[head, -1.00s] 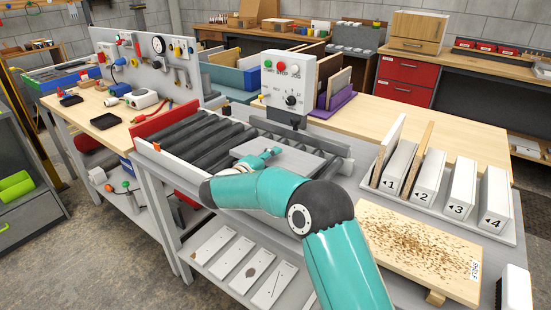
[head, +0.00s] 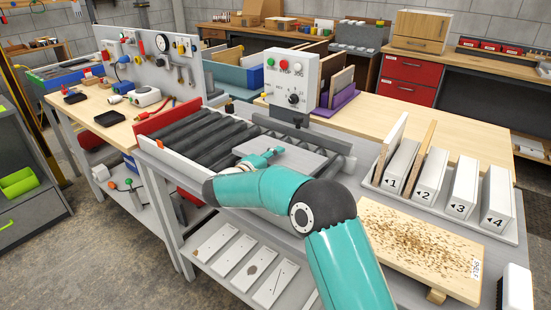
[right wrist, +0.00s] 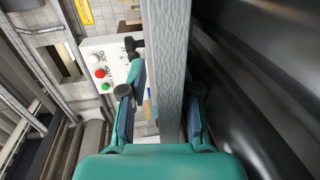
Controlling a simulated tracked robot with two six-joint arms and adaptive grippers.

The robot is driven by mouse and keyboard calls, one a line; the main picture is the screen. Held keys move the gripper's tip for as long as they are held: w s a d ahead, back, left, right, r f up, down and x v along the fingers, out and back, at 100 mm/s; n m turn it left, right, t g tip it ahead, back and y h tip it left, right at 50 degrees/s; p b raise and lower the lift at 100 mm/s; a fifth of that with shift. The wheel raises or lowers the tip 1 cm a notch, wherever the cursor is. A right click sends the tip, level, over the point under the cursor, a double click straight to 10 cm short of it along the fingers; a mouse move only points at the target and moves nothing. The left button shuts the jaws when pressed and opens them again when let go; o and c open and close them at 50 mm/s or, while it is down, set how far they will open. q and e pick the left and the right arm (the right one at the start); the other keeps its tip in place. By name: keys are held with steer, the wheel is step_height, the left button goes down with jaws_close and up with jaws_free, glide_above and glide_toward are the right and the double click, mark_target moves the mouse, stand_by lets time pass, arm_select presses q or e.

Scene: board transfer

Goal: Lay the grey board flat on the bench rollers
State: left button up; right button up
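The grey board (head: 300,160) is a flat slab, lying about level over the near right part of the bench rollers (head: 205,135). The tip of the upper finger appears to meet the board. I cannot tell whether the board touches the rollers. My left gripper is not in view.
A white control box (head: 291,77) stands behind the rollers. A red guard (head: 168,116) borders their left end. A rack of numbered white holders (head: 430,180) and a wooden board with brown specks (head: 420,240) are to the right. The wooden bench top behind is mostly clear.

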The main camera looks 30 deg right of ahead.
steer(key=shift+f, duration=0.5)
steer(key=shift+r+g+y+p, duration=0.3)
steer(key=shift+g+y+p, duration=0.15)
steer(key=shift+p, duration=0.35)
steer(key=y+p, duration=0.1)
steer(key=p, duration=0.1)
steer(key=shift+a+r+y+p, duration=0.15)
steer(key=shift+r+y+p, duration=0.05)
steer(key=shift+y+p, duration=0.2)
steer(key=g+y+p, duration=0.1)
steer(key=p, duration=0.2)
steer(key=g+y+p, duration=0.1)
steer(key=y+p, duration=0.1)
steer(key=p, duration=0.2)
steer(key=shift+a+r, duration=0.1)
steer(key=shift+r, duration=0.3)
steer(key=y+p, duration=0.1)
steer(key=p, duration=0.2)
steer(key=g+y+p, duration=0.1)
steer(key=p, duration=0.3)
steer(key=shift+s+a+r+y, duration=0.1)
steer(key=shift+s+a+y, duration=0.05)
steer(key=shift+y, duration=0.2)
steer(key=shift+s+a+y+p, duration=0.1)
steer(key=shift+y+p, duration=0.3)
steer(key=shift+p, duration=0.5)
steer(key=shift+f, duration=0.2)
